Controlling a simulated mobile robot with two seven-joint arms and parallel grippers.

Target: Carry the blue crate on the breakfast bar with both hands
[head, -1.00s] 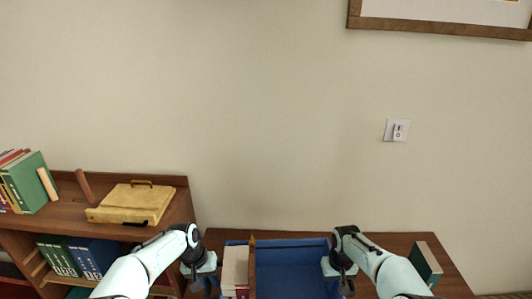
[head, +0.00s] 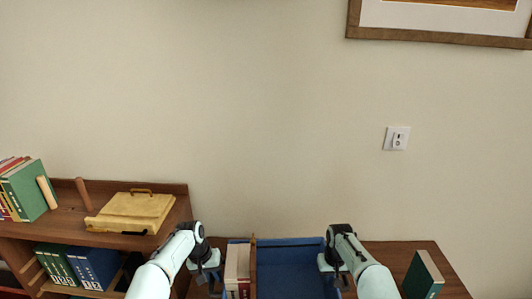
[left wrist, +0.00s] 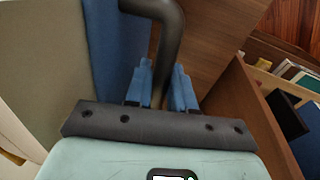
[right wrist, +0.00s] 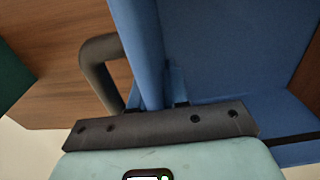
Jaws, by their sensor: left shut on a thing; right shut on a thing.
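The blue crate (head: 289,266) is at the bottom middle of the head view, over the brown breakfast bar (head: 389,258); I cannot tell whether its base touches the bar. My left gripper (head: 210,275) is shut at the crate's left side. In the left wrist view its blue fingers (left wrist: 161,85) close around a dark curved handle (left wrist: 170,25). My right gripper (head: 334,264) is shut at the right side; its fingers (right wrist: 165,85) are largely hidden by the crate's rim and dark handle (right wrist: 92,65).
A green book (head: 423,276) stands on the bar to the right of my right gripper. At the left is a bookshelf (head: 70,208) with a yellow case (head: 131,211) and books on top. The wall behind bears a switch (head: 397,138) and a framed picture (head: 440,34).

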